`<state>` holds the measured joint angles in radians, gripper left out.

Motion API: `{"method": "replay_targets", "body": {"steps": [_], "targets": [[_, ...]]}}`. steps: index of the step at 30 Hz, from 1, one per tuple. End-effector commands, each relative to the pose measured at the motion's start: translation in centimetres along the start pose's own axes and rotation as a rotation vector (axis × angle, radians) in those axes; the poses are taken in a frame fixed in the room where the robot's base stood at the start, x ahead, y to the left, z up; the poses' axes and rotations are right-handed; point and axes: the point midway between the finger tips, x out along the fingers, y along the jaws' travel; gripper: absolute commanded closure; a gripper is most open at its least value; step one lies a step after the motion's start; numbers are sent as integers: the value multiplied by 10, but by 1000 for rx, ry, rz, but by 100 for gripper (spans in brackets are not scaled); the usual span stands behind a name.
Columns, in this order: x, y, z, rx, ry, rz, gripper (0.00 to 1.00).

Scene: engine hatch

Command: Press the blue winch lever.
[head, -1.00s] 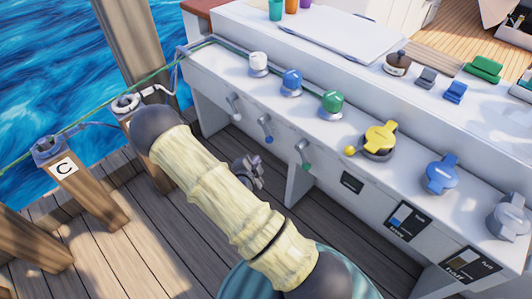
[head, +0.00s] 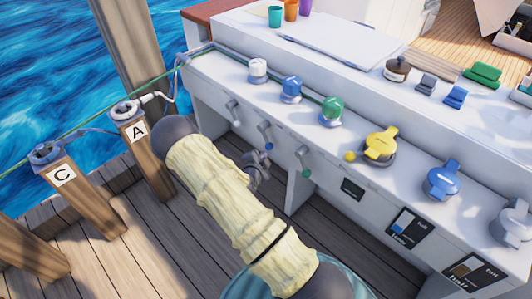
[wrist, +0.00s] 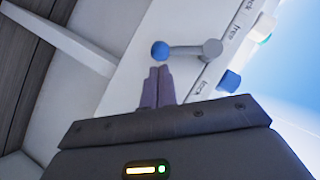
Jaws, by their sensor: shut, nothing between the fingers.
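The blue winch lever (head: 267,138) is a short grey arm with a blue ball tip on the front face of the white console, below the blue-topped winch (head: 291,89). In the wrist view the lever's blue ball (wrist: 161,51) lies just beyond my fingertips, with its grey arm running right to a round hub. My gripper (wrist: 159,70) is shut and empty, its fingertips pointing at the ball. Whether they touch it I cannot tell. In the head view my gripper (head: 258,163) is just below the lever, partly hidden behind my arm.
A white-grey lever (head: 233,108) hangs left of it and a green-tipped lever (head: 304,162) right. A yellow knob (head: 380,145) and a blue knob (head: 443,180) sit further right on the console. Posts marked A (head: 139,132) and C (head: 62,175) stand at left.

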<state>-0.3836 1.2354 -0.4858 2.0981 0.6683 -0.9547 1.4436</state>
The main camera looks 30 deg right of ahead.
Motion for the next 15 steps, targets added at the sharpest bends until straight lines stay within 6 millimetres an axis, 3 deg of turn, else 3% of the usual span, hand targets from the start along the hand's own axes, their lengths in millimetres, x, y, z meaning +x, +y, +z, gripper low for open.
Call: {"method": "replay_targets", "body": {"steps": [6,15], "targets": [[36,1,0,-1,1,-2,100],[49,0,-1,-1,1,0,100]]}}
